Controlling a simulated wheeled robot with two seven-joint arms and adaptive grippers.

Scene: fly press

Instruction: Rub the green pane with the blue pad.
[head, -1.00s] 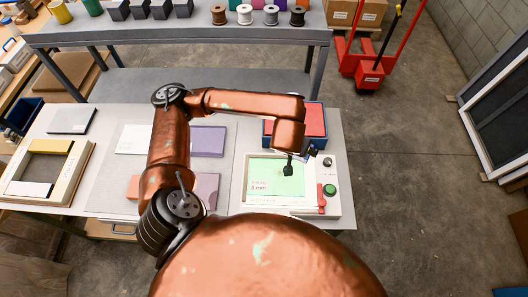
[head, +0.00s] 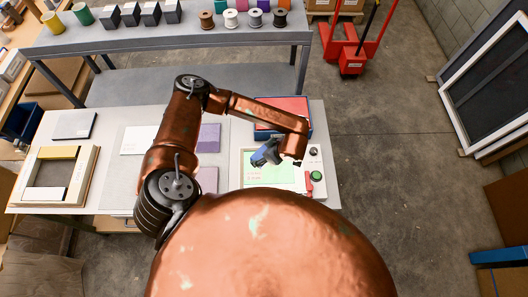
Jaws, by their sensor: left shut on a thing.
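The green pane (head: 262,176) is the lit green screen on a pale panel at the right of the near table; "mm" lettering shows at its left. My left arm arches in from the left, and my left gripper (head: 266,153) is over the pane's far edge. It is shut on a small blue thing, which looks like the blue pad (head: 259,157). The fingers are small and partly hidden. Whether the pad touches the pane, I cannot tell. My right gripper is not in view.
Right of the pane are a green button (head: 317,175), a dark knob (head: 313,152) and a red lever (head: 309,184). A blue box with a red top (head: 283,108) stands behind. A wooden frame (head: 83,180) lies at the far left.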

